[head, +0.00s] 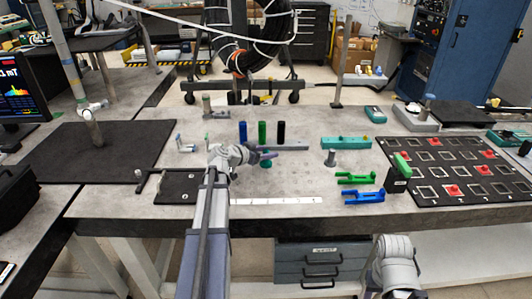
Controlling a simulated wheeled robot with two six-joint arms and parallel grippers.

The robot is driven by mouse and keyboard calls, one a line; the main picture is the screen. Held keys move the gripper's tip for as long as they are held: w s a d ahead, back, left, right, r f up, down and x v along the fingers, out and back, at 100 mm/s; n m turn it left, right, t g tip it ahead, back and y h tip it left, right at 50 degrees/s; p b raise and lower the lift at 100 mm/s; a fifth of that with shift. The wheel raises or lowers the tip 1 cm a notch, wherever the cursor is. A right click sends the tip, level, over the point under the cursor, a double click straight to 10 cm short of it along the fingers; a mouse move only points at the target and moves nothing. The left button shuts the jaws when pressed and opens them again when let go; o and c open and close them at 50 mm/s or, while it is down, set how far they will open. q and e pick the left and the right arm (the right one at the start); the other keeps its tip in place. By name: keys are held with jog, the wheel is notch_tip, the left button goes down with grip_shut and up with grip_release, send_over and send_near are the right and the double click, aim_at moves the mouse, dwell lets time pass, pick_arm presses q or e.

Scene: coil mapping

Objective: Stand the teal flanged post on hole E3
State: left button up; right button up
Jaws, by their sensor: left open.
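The teal flanged post (266,164) shows as a small teal piece on the grey table top, beside the tips of my left gripper. Its upper part is partly hidden by the fingers. My left gripper (266,155) is open, low over the middle of the table, with its fingers pointing right. I cannot tell whether the fingers touch the post. Faint hole marks (305,170) dot the table near the post, but I cannot read which is E3. My right arm shows at the bottom right; its gripper is not visible.
A grey holder (290,145) with blue, green and black cylinders stands behind the gripper. A grey flanged post (330,158), green (356,178) and blue (364,197) brackets and a teal block (346,143) are to the right. A white ruler strip (275,201) lies in front.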

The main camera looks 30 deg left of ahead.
pick_arm(q)
notch_tip(320, 180, up, 8)
jog(key=p, duration=0.7)
jog(key=s+d+f+g+p, duration=0.1)
jog(key=s+d+f+g, duration=0.1)
jog(key=d, duration=0.7)
jog(key=s+d+f+m+g+h+p, duration=0.1)
jog(key=s+d+f+g, duration=0.1)
jog(key=d, duration=0.7)
jog(key=s+d+f+m+g+h+p, duration=0.1)
jog(key=s+d+g, duration=0.3)
jog(key=d, duration=0.5)
jog(key=shift+s+d+f, duration=0.4)
jog(key=shift+s+f, duration=0.15)
jog(key=shift+f, duration=0.15)
jog(key=s+d+g+y+p, duration=0.1)
jog(key=s+d+y, duration=0.1)
jog(key=s, duration=0.4)
jog(key=s+d+f+g+y, duration=0.1)
jog(key=s+d+g+y, duration=0.1)
jog(key=s+d, duration=0.2)
jog(key=s+d+g+y+p, duration=0.1)
jog(key=s+d+g+y, duration=0.1)
jog(key=s, duration=0.6)
jog(key=shift+s+d+f+n+p, duration=0.2)
jog(key=shift+d+n+p, duration=0.2)
jog(key=shift+d, duration=0.25)
